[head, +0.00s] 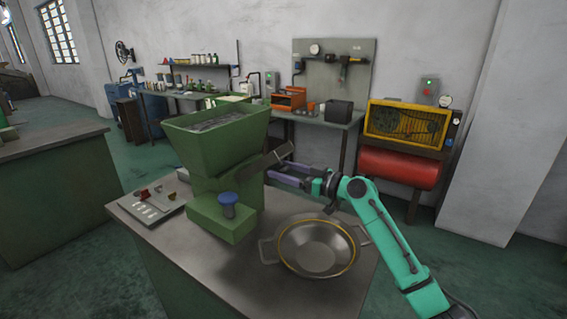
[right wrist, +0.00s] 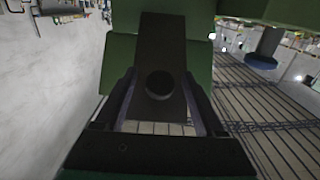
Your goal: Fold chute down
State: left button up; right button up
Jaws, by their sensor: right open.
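The chute (head: 265,160) is a dark, narrow metal plate on the side of the green machine (head: 215,185). It slopes upward, away from the machine body. In the right wrist view the chute (right wrist: 160,45) fills the middle, with a round dark knob (right wrist: 159,85) on its face. My right gripper (head: 270,173) is beside the chute, below its raised end. In the right wrist view my right gripper (right wrist: 159,78) is open, one finger on each side of the knob; I cannot tell if they touch it. My left gripper is not in view.
A steel pan with a gold rim (head: 283,258) stands on the worktable (head: 190,285) below my right arm. A tray of small parts (head: 150,212) lies at the table's left. A blue knob (head: 228,200) tops the machine's front block. The table's front is clear.

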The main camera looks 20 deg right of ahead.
jog(key=shift+w+a, duration=0.15)
grip_shut()
dwell(1.4)
